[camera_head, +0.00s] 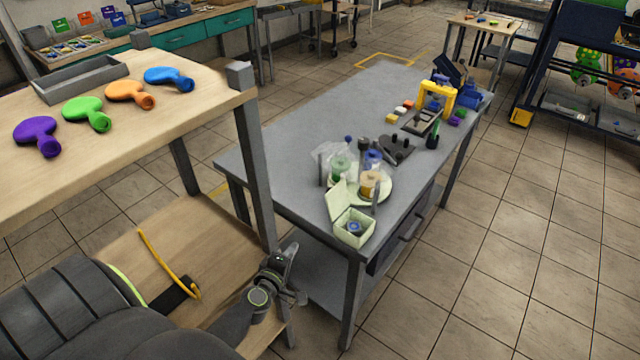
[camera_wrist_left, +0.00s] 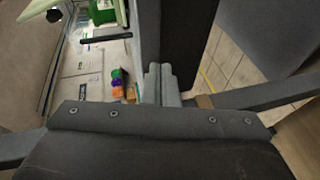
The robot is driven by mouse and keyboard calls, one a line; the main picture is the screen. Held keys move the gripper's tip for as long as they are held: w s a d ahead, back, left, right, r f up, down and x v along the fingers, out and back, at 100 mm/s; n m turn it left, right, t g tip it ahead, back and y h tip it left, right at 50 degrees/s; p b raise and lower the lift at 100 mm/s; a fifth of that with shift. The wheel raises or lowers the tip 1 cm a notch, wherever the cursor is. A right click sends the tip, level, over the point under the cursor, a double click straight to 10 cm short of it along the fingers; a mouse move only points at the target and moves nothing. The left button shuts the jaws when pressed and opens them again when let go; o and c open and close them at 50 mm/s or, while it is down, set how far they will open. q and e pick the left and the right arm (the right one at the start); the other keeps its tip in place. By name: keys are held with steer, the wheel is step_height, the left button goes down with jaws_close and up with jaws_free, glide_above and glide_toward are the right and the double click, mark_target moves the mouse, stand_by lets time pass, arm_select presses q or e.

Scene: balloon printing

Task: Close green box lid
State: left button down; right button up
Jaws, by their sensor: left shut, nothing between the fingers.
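A small pale green box (camera_head: 354,232) stands at the near corner of the grey table in the head view. Its lid (camera_head: 340,200) is open, tilted up at the box's left side. A blue round thing (camera_head: 354,227) shows inside it. My left gripper (camera_head: 290,252) is low and to the left of the grey table, apart from the box and below it. It is shut and empty; its fingers also show in the left wrist view (camera_wrist_left: 161,84). My right gripper is not in view.
The grey table (camera_head: 290,130) also holds jars, tools and a yellow-framed device (camera_head: 437,95). A wooden table (camera_head: 160,115) with several balloons and a grey tray (camera_head: 82,79) stands at left. Its leg (camera_head: 255,170) is close to my left gripper. Floor at right is clear.

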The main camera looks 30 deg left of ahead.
mark_target(334, 199)
arm_select(q)
step_height(334, 199, up, 12)
steer(key=w+n+t+p, duration=0.2)
steer(key=n, duration=0.3)
steer(key=shift+y, duration=0.4)
steer(key=x, duration=0.3)
steer(key=b+x, duration=0.1)
steer(key=x, duration=0.2)
steer(key=b+x, duration=0.1)
steer(key=x, duration=0.2)
steer(key=shift+w+a+f, duration=0.2)
steer(key=shift+w+f, duration=0.1)
steer(key=shift+f, duration=0.15)
steer(key=d, duration=0.1)
steer(key=d+r+p, duration=0.1)
steer(key=d, duration=0.1)
steer(key=shift+w+d+r, duration=0.1)
steer(key=shift+w+d, duration=0.15)
steer(key=shift+d, duration=0.1)
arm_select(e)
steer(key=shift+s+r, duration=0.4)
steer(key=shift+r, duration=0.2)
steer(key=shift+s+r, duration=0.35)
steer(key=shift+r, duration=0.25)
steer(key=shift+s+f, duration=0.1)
